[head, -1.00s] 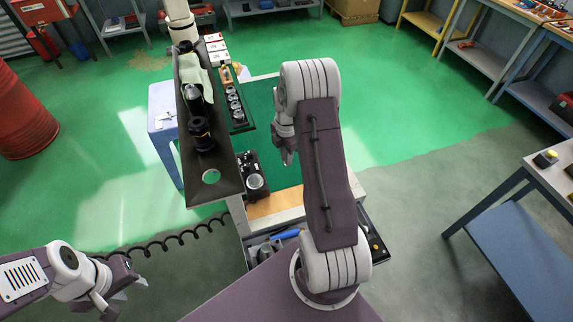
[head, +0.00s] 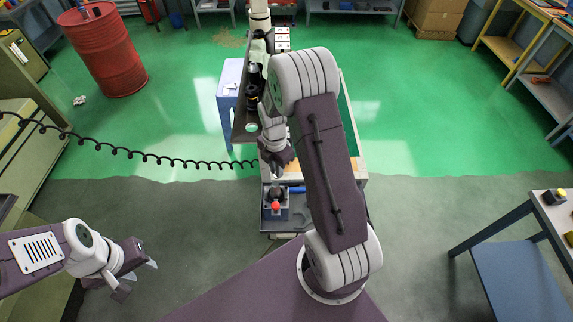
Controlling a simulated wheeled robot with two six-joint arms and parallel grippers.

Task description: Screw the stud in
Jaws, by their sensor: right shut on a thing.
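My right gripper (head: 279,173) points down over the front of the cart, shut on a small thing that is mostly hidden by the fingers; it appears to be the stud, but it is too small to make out. Just below the fingertips is a dark round part (head: 276,192) with a red tip in front of it, in a blue-grey block (head: 265,213). I cannot tell whether the stud touches this part. My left gripper (head: 137,275) is open and empty, out over the grey floor at the lower left, far from the cart.
A dark shelf with black cylindrical items (head: 252,97) stands along the cart's left side, close to my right gripper. A blue stool (head: 229,90) is left of it. A coiled black cable (head: 150,156) crosses the left. A workbench (head: 555,215) stands at right.

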